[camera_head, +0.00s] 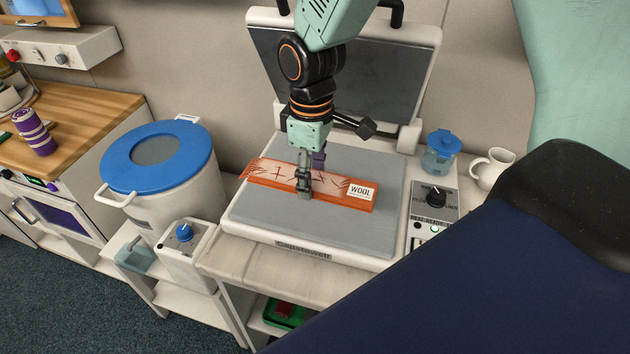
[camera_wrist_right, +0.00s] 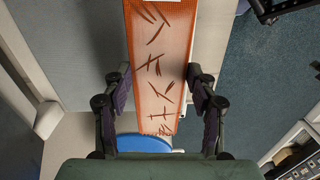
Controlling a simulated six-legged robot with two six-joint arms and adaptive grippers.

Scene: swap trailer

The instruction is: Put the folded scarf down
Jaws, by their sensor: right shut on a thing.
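The folded scarf (camera_head: 275,178) is a long orange strip with a paler, dark-creased top and a white WOOL label at its right end. It is level over the grey pad (camera_head: 362,165) of an open press; I cannot tell if its underside touches the pad. My right gripper (camera_head: 305,184) comes down from above and is shut on the scarf near its middle. In the right wrist view, the fingers of my right gripper (camera_wrist_right: 158,82) stand on either side of the scarf (camera_wrist_right: 158,60). My left gripper is not in view.
The press lid (camera_head: 385,75) stands raised behind the pad. A white pot with a blue lid (camera_head: 190,155) stands to the left. Bare pad shows around the scarf.

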